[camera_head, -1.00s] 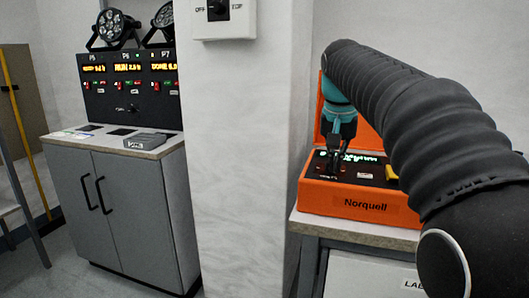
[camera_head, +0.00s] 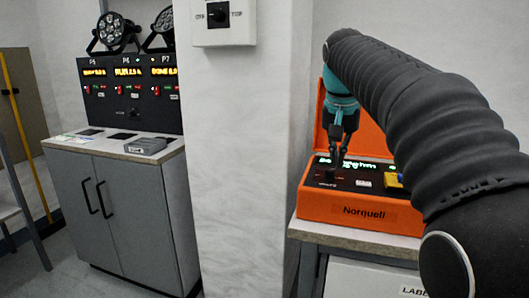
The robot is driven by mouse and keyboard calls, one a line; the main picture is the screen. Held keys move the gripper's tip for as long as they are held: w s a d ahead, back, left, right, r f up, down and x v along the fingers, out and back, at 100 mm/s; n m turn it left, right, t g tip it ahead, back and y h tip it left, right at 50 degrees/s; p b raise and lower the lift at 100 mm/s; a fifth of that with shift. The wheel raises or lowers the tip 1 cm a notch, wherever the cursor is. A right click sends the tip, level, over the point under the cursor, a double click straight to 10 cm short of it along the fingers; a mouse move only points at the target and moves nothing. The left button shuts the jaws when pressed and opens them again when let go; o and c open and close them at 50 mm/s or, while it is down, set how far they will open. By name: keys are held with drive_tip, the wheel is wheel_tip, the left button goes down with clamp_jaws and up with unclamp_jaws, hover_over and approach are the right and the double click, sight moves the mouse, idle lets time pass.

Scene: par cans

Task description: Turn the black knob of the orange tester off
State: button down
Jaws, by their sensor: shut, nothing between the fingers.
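The orange tester (camera_head: 362,211), labelled "Norquell", sits open on a bench at the right, with its lid raised behind it. Its dark panel shows a lit green display (camera_head: 375,165). A black knob (camera_head: 328,175) seems to be at the left of the panel, small and dark, and I cannot read its setting. My gripper (camera_head: 341,164) points down over the panel, just right of and above the knob. It is shut and holds nothing. My arm hides part of the tester's right side and lid.
A yellow part (camera_head: 392,181) sits on the tester's right side. A wall switch box (camera_head: 222,20) is on the white pillar left of the tester. A grey cabinet (camera_head: 130,215) with a black display panel and lamps stands further left.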

sight(334, 181)
drive_tip(key=shift+w+v, duration=0.25)
drive_tip(key=shift+v, duration=0.9)
drive_tip(key=shift+d+r, duration=0.1)
drive_tip(key=d, duration=0.1)
drive_tip(key=w+d, duration=0.1)
drive_tip(key=shift+d+f+m, duration=0.3)
drive_tip(key=shift+d+f, duration=0.05)
drive_tip(key=shift+d, duration=0.05)
drive_tip(key=shift+w+d+n+y, duration=0.2)
drive_tip(key=shift+n+y, duration=0.1)
drive_tip(key=shift+n, duration=0.2)
drive_tip(key=n, duration=0.3)
drive_tip(key=n+y, duration=0.1)
drive_tip(key=shift+a+r, duration=0.15)
drive_tip(key=shift+r, duration=0.2)
drive_tip(key=n, duration=0.2)
drive_tip(key=a+n, duration=0.1)
drive_tip(key=n, duration=0.2)
drive_tip(key=a+n+y, duration=0.1)
drive_tip(key=n, duration=0.1)
drive_tip(key=shift+s+n+g, duration=0.25)
drive_tip(key=shift+n+g, duration=0.05)
drive_tip(key=b+x, duration=0.1)
drive_tip(key=x, duration=0.1)
drive_tip(key=b+x, duration=0.2)
drive_tip(key=s+d+b+x, duration=0.1)
drive_tip(key=x, duration=0.1)
drive_tip(key=shift+f, duration=0.15)
